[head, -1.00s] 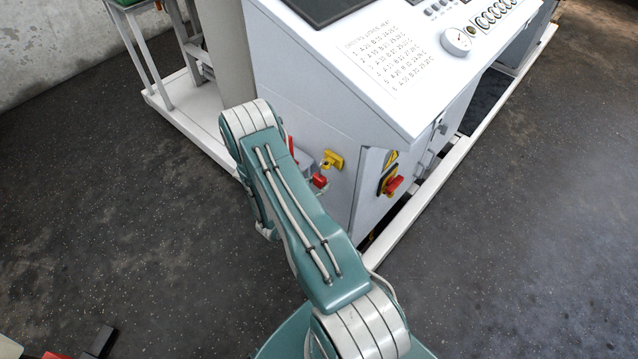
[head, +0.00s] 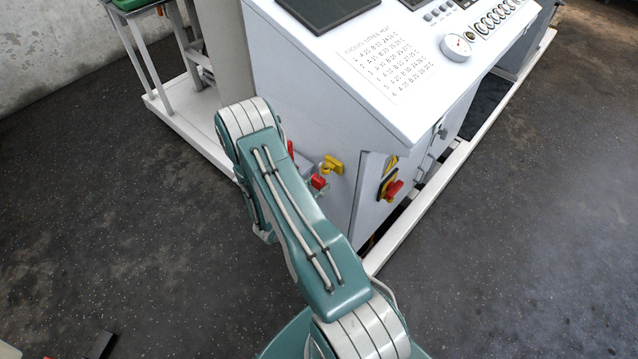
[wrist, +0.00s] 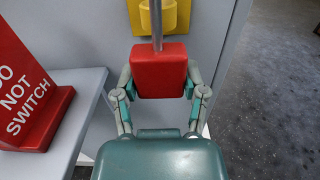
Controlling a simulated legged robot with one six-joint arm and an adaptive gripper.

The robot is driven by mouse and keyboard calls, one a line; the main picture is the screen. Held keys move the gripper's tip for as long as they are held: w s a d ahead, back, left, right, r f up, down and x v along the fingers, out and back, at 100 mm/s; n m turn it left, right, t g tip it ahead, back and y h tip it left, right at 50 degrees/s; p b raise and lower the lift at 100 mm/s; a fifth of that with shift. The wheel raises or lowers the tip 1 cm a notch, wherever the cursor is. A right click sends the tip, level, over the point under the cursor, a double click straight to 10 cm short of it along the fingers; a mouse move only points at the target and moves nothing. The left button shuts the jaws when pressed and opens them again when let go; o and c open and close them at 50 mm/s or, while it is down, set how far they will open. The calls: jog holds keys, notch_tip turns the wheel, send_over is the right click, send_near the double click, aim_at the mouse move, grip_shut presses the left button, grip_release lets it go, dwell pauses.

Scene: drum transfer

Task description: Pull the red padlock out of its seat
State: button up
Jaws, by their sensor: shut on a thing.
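The red padlock (wrist: 160,72) is in the middle of the wrist view, with its grey metal shackle (wrist: 156,28) running up to a yellow seat (wrist: 166,14) on the cabinet wall. My gripper (wrist: 160,88) has one finger on each side of the padlock body and is shut on it. In the head view the red padlock (head: 319,182) shows small beside my arm, just below the yellow seat (head: 332,165). My gripper is hidden behind my arm there. Whether the shackle is still inside the seat cannot be told.
A red "DO NOT SWITCH" sign (wrist: 30,95) stands on a grey shelf (wrist: 78,112) left of the padlock. A red-and-yellow rotary switch (head: 390,187) sits on the cabinet (head: 300,100) to the right. Open dark floor (head: 500,240) lies right of the cabinet.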

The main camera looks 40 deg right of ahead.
jog(key=a, duration=0.8)
jog(key=shift+s+a, duration=0.3)
jog(key=shift+s, duration=0.05)
